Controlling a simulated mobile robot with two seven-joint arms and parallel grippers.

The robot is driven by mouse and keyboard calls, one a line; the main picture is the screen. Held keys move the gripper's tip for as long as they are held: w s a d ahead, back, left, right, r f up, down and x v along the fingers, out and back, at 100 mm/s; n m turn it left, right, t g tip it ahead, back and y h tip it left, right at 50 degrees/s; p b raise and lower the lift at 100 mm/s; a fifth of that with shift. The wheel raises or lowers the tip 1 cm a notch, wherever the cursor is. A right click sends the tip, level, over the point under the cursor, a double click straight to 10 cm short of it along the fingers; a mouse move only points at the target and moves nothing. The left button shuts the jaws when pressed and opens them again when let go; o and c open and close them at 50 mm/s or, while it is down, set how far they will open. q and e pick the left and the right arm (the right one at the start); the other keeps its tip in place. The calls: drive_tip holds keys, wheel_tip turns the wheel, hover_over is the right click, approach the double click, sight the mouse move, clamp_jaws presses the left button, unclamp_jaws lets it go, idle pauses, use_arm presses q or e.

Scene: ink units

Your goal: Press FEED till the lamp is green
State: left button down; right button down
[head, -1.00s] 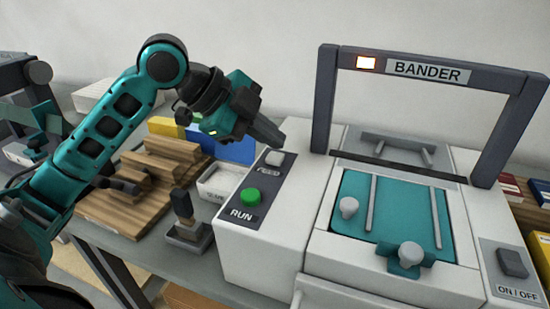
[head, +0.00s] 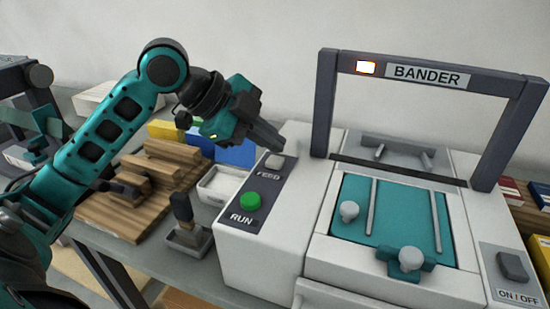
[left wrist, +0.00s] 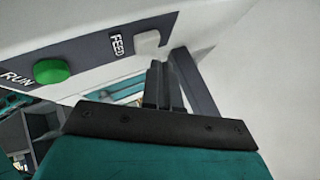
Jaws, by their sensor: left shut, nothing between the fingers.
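The bander (head: 290,230) is a white machine with a dark arch, and the lamp (head: 366,67) on the arch glows orange-white. The FEED button (head: 275,161) is a pale square on the dark panel, above the green RUN button (head: 250,200). In the left wrist view the FEED button (left wrist: 147,43) shows just beyond the fingertips. My left gripper (head: 280,147) is shut and empty, its tips just above and behind the FEED button in the head view. I cannot tell whether they touch it. My right gripper is not in view.
The teal bed (head: 400,215) holds metal rods and knobs.

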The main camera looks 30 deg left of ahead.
sight(270, 161)
use_arm(q)
drive_tip(key=shift+f, duration=0.15)
idle(0.7)
drive_tip(key=shift+f, duration=0.3)
drive_tip(key=shift+f+b, duration=0.5)
drive_tip(key=shift+f, duration=0.05)
idle(0.8)
drive_tip(key=shift+r, duration=0.15)
drive_tip(key=shift+r+p, duration=0.8)
drive_tip(key=shift+p, duration=0.25)
wheel_tip(270, 161, up, 5)
drive_tip(key=p, duration=0.5)
drive_tip(key=shift+r, duration=0.1)
idle(0.7)
